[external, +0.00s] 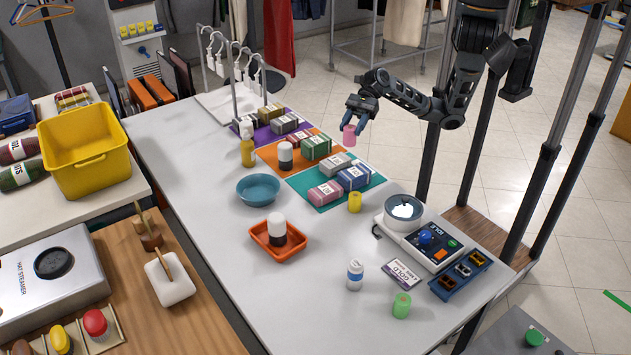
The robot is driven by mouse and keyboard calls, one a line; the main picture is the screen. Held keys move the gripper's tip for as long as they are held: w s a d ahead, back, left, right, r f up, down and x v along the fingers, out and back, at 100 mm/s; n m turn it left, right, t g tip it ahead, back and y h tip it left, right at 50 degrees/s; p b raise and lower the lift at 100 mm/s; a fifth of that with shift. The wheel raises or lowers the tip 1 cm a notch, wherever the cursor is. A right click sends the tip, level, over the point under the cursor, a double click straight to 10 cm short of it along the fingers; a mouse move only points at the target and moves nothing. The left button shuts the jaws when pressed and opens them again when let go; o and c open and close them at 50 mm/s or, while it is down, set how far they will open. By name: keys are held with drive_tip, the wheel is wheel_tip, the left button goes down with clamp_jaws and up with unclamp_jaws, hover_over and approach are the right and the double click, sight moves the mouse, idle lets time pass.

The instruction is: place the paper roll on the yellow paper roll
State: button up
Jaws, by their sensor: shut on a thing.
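My gripper (357,120) is shut on a pink paper roll (349,136) and holds it in the air above the far right edge of the white table. The roll hangs roughly upright below the fingers. A green paper roll (401,306) stands near the front of the table.
Boxes lie on the teal, orange (270,155) and purple mats. A scale (424,238) stands right of the yellow roll. A blue bowl (258,190), orange tray (262,244), white bottle (355,275) and card (403,274) are also on the table. The table's left front is clear.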

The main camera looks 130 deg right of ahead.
drive_tip(key=v, duration=0.5)
hover_over(357, 192)
wheel_tip(357, 192, down, 12)
drive_tip(key=shift+a+f+b, duration=0.1)
drive_tip(key=shift+f+b, duration=0.25)
drive_tip(key=shift+f, duration=1.5)
drive_tip(key=shift+f, duration=0.1)
drive_tip(key=o, duration=1.1)
drive_tip(key=shift+c, duration=0.2)
drive_tip(key=b+v, duration=0.1)
drive_tip(key=v, duration=1.1)
